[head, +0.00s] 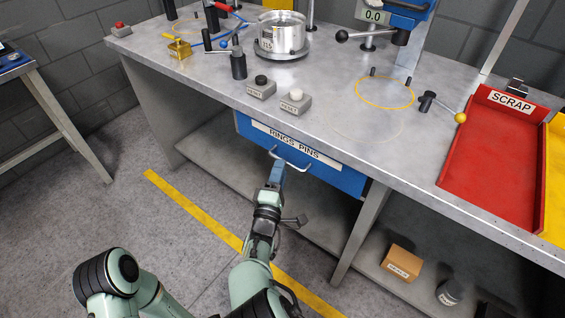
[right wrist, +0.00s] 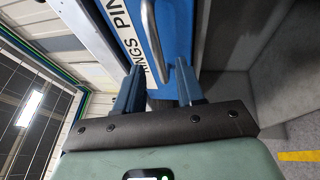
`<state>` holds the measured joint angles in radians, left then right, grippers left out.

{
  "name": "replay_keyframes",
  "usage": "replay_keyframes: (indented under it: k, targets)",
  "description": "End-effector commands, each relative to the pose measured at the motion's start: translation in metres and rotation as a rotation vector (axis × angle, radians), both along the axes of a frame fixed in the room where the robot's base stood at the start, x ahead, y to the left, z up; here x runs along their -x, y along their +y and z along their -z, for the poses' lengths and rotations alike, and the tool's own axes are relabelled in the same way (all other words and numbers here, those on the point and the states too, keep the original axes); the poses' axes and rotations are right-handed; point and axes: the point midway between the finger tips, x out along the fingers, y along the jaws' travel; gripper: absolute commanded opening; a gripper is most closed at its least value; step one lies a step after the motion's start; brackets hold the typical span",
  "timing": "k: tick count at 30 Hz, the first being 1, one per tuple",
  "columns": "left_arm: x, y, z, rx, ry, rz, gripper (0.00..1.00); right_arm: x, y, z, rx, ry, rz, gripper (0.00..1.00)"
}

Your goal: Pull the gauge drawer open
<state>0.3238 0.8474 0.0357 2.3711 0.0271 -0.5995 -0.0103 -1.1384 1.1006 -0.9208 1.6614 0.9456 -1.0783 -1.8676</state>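The blue drawer (head: 335,174) under the workbench carries a white "RINGS PINS" label and appears shut. Its silver bar handle (head: 291,160) sticks out from the front. My right gripper (head: 277,172) is at the left part of this handle, reaching up from below in the head view. In the right wrist view the two blue fingers (right wrist: 158,82) are apart, and the handle (right wrist: 152,38) ends between or just beyond their tips. I cannot tell whether they touch it. My left gripper is not in view.
The workbench top (head: 330,100) holds a metal cylinder (head: 282,32), two button boxes (head: 295,101) and a red scrap tray (head: 490,150). A bench leg (head: 352,235) stands right of the drawer. A cardboard box (head: 401,262) sits on the lower shelf. The floor before the drawer is clear.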

Motion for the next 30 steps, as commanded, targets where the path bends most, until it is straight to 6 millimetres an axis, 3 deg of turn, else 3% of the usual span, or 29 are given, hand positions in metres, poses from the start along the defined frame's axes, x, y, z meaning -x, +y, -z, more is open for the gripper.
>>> replay_keyframes:
  k: [7,19,23,30]
  targets:
    - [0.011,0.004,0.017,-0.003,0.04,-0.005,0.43,-0.034,-0.008,-0.005,-0.002,-0.002,0.001,0.38]
    - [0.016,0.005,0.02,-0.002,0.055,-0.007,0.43,-0.041,-0.01,-0.008,-0.001,0.0,0.0,0.38]
    - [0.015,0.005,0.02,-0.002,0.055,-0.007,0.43,-0.041,-0.01,-0.008,-0.001,0.0,0.0,0.0]
    - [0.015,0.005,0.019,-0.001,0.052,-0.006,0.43,-0.04,-0.009,-0.008,-0.001,0.0,-0.001,0.0]
